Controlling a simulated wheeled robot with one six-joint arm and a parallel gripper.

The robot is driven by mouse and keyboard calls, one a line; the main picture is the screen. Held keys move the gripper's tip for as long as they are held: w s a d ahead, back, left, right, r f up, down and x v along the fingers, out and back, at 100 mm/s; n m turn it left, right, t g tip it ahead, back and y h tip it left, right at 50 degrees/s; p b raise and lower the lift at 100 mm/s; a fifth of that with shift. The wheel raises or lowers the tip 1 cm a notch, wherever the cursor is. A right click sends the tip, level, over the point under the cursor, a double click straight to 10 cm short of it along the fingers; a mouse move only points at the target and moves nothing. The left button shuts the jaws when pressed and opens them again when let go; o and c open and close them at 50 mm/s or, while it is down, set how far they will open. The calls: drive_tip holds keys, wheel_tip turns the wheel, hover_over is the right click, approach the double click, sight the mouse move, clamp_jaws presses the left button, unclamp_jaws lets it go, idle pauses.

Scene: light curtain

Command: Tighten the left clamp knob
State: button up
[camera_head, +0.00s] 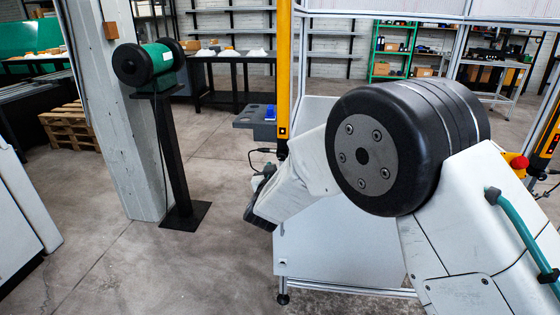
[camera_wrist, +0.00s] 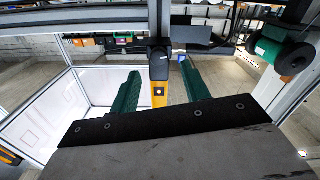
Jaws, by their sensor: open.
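My gripper (camera_wrist: 160,72) is open, with its two green fingers apart at the middle of the wrist view. Between and just beyond them stands a yellow light-curtain post (camera_wrist: 158,95) with a black clamp-like part (camera_wrist: 159,52) at its upper end. I cannot make out the knob's shape clearly, nor whether a finger touches it. In the head view the yellow post (camera_head: 284,70) rises left of my arm, and my gripper (camera_head: 262,185) is near its lower end, partly hidden by my own wrist. No clamp knob can be made out in the head view.
A grey shelf with a blue item (camera_head: 270,112) sits left of the post. A second yellow post (camera_head: 548,135) and a red button (camera_head: 518,162) are at the right. A green roller on a black stand (camera_head: 163,60) is at the left. Open floor lies between.

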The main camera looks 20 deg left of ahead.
sight(281, 157)
drive_tip(key=shift+x, duration=2.2)
drive_tip(key=c, duration=1)
